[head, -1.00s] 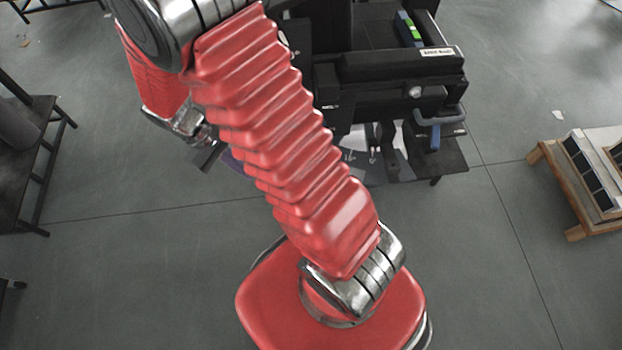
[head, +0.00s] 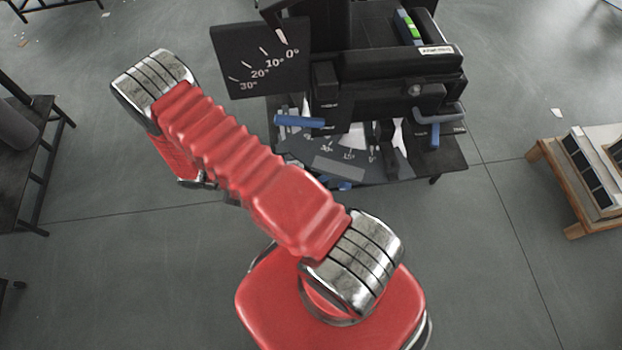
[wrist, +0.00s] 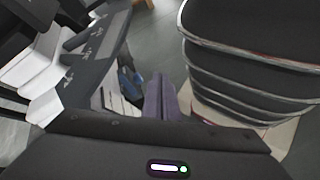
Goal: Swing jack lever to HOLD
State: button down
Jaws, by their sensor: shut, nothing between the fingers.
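The black lift machine (head: 400,72) stands at the upper middle of the head view. A blue-handled lever (head: 299,121) sticks out at its left side, and another blue handle (head: 435,132) hangs at its right. Small labels are too blurred to read, so I cannot tell which is the jack lever or where HOLD is. My gripper (wrist: 164,92) shows in the wrist view as two narrow grey-purple fingers close together, shut and empty. A blue part (wrist: 132,82) shows just left of the fingers, apart from them in the picture. The head view hides my fingers behind my arm.
A dial plate (head: 262,62) marked 0° to 30° stands at the machine's upper left. A lower scale plate (head: 335,160) lies at its front. A dark table (head: 22,150) is at the left, a wooden-framed stand (head: 585,175) at the right. Floor between is clear.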

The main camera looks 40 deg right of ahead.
jog(key=s+d+f+t+h, duration=0.1)
jog(key=s+d+f+h, duration=0.15)
jog(key=f, duration=0.45)
jog(key=s+d+f+n+t+h, duration=0.1)
jog(key=d+f+h, duration=0.15)
jog(key=f, duration=0.35)
jog(key=s+d+f+t+h, duration=0.1)
jog(key=s+d+f+h, duration=0.1)
jog(key=d+f, duration=0.35)
jog(key=w+f+m+t+h, duration=0.2)
jog(key=w+m+t, duration=0.1)
jog(key=w+t, duration=0.3)
jog(key=shift+w+a+f, duration=0.4)
jog(key=shift+w+a, duration=0.05)
jog(key=shift+w, duration=0.5)
jog(key=shift+d, duration=0.1)
jog(key=d, duration=0.9)
jog(key=shift+w+d, duration=0.4)
